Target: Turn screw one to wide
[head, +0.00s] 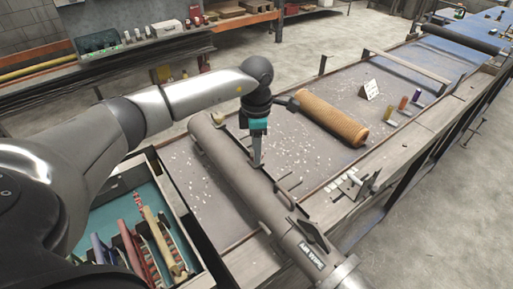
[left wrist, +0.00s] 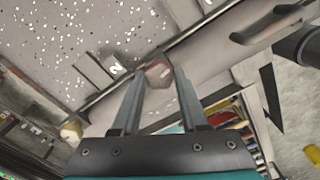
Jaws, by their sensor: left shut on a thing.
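My left gripper (head: 256,163) points down at the tube's upper side. In the left wrist view its two fingers (left wrist: 158,78) close on a reddish-brown, hexagonal screw head (left wrist: 158,72). The number on that screw cannot be read. A white plate marked "2" (left wrist: 116,67) sits just left of the fingertips. How far the screw is turned cannot be told. My right gripper is not in view.
An orange mesh roll (head: 330,117) lies on the bench behind the tube. A white sign (head: 368,90) and several coloured bottles (head: 403,103) stand further right. A teal-lined tray (head: 100,205) of tools is at lower left. Small white bits litter the bench surface.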

